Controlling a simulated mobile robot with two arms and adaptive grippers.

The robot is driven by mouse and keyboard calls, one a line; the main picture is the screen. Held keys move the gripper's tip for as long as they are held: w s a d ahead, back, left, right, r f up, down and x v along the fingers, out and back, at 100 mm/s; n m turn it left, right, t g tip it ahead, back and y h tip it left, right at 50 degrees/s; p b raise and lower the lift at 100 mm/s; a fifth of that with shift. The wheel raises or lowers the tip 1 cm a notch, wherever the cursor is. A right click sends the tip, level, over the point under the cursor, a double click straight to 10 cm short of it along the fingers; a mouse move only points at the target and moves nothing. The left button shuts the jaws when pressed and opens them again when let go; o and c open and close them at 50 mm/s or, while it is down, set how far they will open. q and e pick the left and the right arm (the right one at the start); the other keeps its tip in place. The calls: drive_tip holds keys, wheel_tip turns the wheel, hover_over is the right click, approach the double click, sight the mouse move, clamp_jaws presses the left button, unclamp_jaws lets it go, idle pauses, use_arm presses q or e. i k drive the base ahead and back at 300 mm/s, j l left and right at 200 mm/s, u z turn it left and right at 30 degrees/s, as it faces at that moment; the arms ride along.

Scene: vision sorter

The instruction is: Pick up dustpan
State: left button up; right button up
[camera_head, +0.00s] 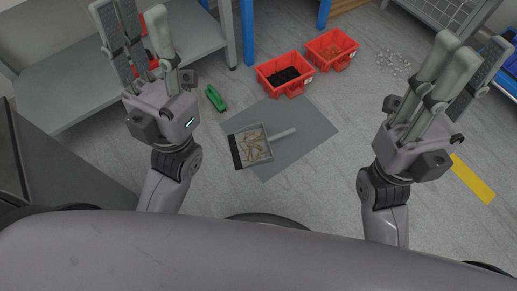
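The dustpan (255,144) lies on a dark grey mat (309,123) on the floor. It is grey with a black front edge on the left, and its handle (282,135) points right. Several brownish pieces lie in its pan. My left gripper (136,32) is raised at the upper left, open and empty, with its fingers apart. My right gripper (463,66) is raised at the upper right, open and empty. Both grippers are apart from the dustpan, one on either side of it.
A green brush-like object (216,98) lies left of the mat. Two red bins, one with black contents (299,89) and one with brown contents (346,64), stand behind it. Clear bits (395,64) lie scattered at the right. A grey bench (70,97) stands left.

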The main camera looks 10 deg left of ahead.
sight(250, 146)
drive_tip(key=l+u, duration=0.1)
drive_tip(key=u, duration=0.35)
drive_tip(key=i+l+u, duration=0.1)
drive_tip(key=u, duration=0.35)
drive_tip(key=l+u, duration=0.25)
drive_tip(key=u, duration=0.2)
drive_tip(key=l+u, duration=0.25)
drive_tip(key=l, duration=0.5)
drive_tip(key=l+u, duration=0.25)
drive_tip(key=l, duration=0.55)
drive_tip(key=k+l+u, duration=0.1)
drive_tip(key=l+u, duration=0.2)
drive_tip(key=l, duration=0.75)
drive_tip(key=k+l, duration=0.15)
drive_tip(key=l, duration=0.15)
